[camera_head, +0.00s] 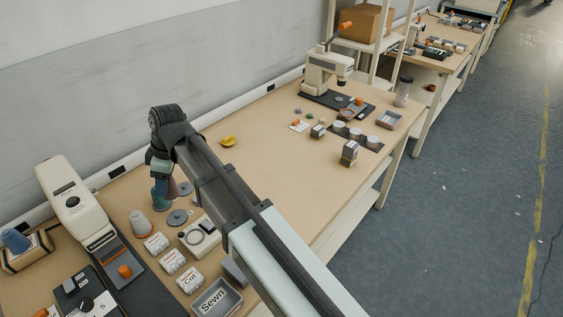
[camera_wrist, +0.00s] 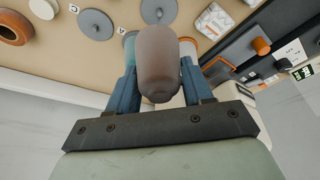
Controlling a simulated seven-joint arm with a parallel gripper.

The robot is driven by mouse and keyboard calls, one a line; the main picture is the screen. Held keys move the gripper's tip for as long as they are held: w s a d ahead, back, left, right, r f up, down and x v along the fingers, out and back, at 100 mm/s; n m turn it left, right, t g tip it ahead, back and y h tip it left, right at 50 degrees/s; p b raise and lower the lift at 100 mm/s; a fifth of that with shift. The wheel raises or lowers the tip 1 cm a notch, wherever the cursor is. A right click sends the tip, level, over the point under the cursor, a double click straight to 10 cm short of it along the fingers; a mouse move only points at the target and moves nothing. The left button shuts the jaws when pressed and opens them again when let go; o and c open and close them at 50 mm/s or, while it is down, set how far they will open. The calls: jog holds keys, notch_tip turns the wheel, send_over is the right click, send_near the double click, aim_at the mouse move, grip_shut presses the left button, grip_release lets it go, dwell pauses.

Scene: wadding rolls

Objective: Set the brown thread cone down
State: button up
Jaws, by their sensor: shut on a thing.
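The brown thread cone (camera_wrist: 158,65) is between the blue fingers of my gripper (camera_wrist: 158,58) in the wrist view, with its rounded end toward the camera. In the head view my gripper (camera_head: 162,168) is over the left part of the table, and a sliver of the brown cone (camera_head: 172,188) shows beside it. Grey round discs lie on the table, one (camera_head: 177,217) near the gripper and one (camera_head: 185,188) farther back; one also shows in the wrist view (camera_wrist: 95,24). The cone's far end and its gap to the table are hidden.
A teal cone (camera_head: 160,196) and a beige cone (camera_head: 140,223) stand close by. White rolls (camera_head: 157,243), a grey tray (camera_head: 216,299) and a cream machine (camera_head: 85,215) crowd the left front.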

jog(key=w+d+m+t, duration=0.1)
jog(key=w+d+m, duration=0.1)
jog(key=w+d, duration=0.9)
jog(key=w+d+m, duration=0.3)
jog(key=w+d, duration=0.1)
jog(key=d, duration=1.2)
jog(key=w+d+m+t, duration=0.1)
jog(key=w+d+m, duration=0.1)
jog(key=w+d, duration=0.9)
jog(key=shift+s+d+f+n+g, duration=0.1)
jog(key=shift+s+d+f+n, duration=0.35)
jog(key=shift+f, duration=1.25)
jog(key=shift+s+d+f+n+g, duration=0.1)
jog(key=shift+s+d+f+n, duration=0.35)
jog(key=shift+f, duration=1.3)
jog(key=shift+s+d+f+n+g, duration=0.1)
jog(key=shift+s+d+f+n, duration=0.35)
jog(key=shift+f, duration=1.25)
jog(key=shift+a+f, duration=0.1)
jog(key=shift+f, duration=0.05)
jog(key=o, duration=1.1)
